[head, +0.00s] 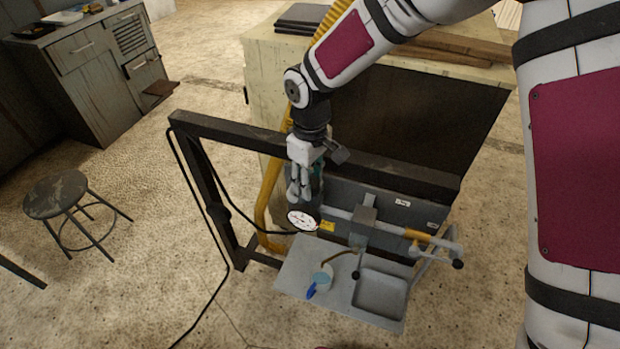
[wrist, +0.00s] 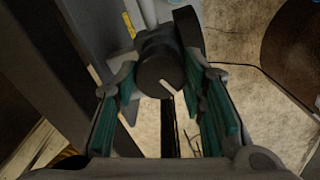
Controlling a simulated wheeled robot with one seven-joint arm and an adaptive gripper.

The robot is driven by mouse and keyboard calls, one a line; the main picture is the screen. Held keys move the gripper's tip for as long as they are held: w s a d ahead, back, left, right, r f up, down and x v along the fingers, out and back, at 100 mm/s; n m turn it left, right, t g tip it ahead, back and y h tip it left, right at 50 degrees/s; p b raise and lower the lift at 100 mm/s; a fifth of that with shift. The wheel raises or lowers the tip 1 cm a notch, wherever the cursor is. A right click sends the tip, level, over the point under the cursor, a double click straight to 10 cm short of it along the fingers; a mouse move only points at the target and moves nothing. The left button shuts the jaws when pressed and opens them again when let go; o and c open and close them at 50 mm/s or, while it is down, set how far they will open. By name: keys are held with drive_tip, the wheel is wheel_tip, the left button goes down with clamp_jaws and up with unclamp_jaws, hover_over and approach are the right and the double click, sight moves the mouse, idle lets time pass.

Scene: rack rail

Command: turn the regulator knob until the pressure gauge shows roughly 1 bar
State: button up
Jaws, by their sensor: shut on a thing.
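The regulator knob (wrist: 160,68) is a dark round knob with a pale pointer line, seen in the wrist view. My gripper (wrist: 161,88) has its teal-padded fingers on both sides of it and is shut on it. In the head view my gripper (head: 302,183) reaches down to the rail, and the knob is hidden behind it. The pressure gauge (head: 303,219) has a round white face with dark marks and sits just below my fingers. Its needle reading is too small to tell. In the wrist view the gauge face does not show.
A grey panel (head: 385,214) with pipes and a yellow-banded valve hangs on the dark rack frame (head: 385,172). Below it a light shelf (head: 300,268) carries a cup, a blue item and a tray (head: 381,291). A black cable runs left. A stool (head: 57,194) stands on open floor.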

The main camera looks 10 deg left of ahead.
idle(0.3)
drive_tip(key=o, duration=1.2)
wheel_tip(320, 180, up, 12)
idle(0.3)
